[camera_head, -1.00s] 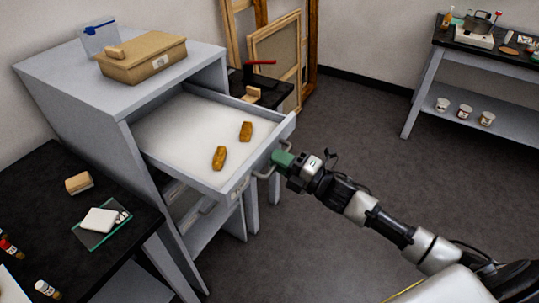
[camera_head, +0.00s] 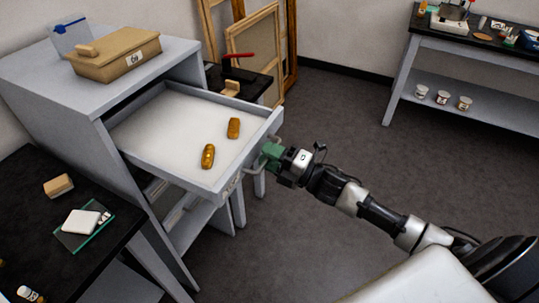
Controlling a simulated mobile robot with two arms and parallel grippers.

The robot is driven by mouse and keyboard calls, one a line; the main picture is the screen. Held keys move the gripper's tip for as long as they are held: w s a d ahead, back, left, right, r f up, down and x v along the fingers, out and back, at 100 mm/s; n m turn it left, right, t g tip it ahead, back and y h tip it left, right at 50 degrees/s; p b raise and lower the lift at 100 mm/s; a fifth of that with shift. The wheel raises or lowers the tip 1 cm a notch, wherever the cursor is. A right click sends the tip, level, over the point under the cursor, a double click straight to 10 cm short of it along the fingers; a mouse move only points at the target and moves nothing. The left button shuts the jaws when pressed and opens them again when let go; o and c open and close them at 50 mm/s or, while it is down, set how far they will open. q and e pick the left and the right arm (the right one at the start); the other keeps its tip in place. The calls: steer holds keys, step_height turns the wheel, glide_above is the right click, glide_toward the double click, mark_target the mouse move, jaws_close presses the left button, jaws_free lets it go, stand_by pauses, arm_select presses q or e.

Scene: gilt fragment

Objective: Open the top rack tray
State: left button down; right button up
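The top rack tray (camera_head: 165,122) is a grey drawer with a white bottom. It sticks well out from the grey rack (camera_head: 60,110) below its top board. Two gilt pieces lie apart in it, one nearer its front (camera_head: 208,157) and one farther back (camera_head: 234,128). My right gripper (camera_head: 268,154), with green fingers, is at the metal handle (camera_head: 258,180) on the tray's front. It looks shut on the handle, though the fingers partly hide the grasp. My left gripper is not in view.
A tan box (camera_head: 115,58) and a clear blue-edged container (camera_head: 73,35) stand on the rack. A black table (camera_head: 40,215) is at left. Wooden frames (camera_head: 255,50) lean on the wall behind. A bench (camera_head: 480,100) stands at far right. The floor (camera_head: 340,120) between is clear.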

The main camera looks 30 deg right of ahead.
steer(key=b+v, duration=0.2)
steer(key=v, duration=0.8)
steer(key=shift+s+d+b, duration=0.25)
steer(key=shift+s+b, duration=0.05)
